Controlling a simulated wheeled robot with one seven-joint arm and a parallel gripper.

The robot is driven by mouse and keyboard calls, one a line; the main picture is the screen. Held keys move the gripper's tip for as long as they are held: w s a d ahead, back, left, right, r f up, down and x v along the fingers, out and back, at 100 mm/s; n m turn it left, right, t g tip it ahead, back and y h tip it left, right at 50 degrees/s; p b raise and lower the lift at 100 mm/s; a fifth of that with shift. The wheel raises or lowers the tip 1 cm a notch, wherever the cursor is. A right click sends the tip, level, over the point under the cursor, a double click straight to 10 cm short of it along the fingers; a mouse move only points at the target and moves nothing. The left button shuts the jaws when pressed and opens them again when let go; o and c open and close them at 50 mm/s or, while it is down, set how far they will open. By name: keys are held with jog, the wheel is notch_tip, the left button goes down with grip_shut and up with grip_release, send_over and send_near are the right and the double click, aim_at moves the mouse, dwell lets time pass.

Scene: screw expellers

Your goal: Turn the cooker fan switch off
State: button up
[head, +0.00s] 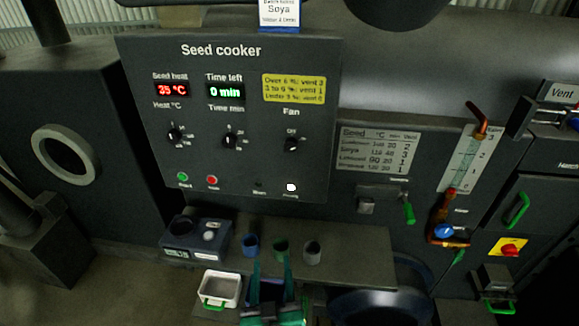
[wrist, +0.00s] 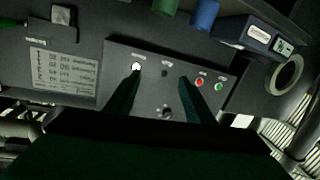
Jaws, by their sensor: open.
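The fan switch (head: 291,145) is a small black knob on the right of the dark grey seed cooker panel (head: 235,60). The word Fan stands above it, with a small OFF mark at its top. Its exact pointer direction is too small to tell. My gripper (head: 272,264) is open and empty, low in the head view, in front of the shelf and below the panel. In the wrist view the panel (wrist: 190,65) appears upside down, beyond my open gripper (wrist: 160,82). One knob (wrist: 167,113) shows between the fingers; the fan switch seems hidden behind the left finger.
Heat (head: 174,135) and time (head: 231,141) knobs sit left of the fan switch. A white lamp (head: 291,187) glows below it. The shelf (head: 350,245) below holds several small cups and a device (head: 197,240). A green-handled lever (head: 408,212) sticks out to the right.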

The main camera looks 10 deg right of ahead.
jog(key=w+d+r+m+h, duration=0.2)
jog(key=w+d+r, duration=0.1)
jog(key=w+r, duration=0.55)
jog(key=m+h, duration=0.2)
send_near(290, 150)
jog(key=x, duration=0.9)
jog(key=shift+a, duration=0.1)
jog(key=c, duration=1.1)
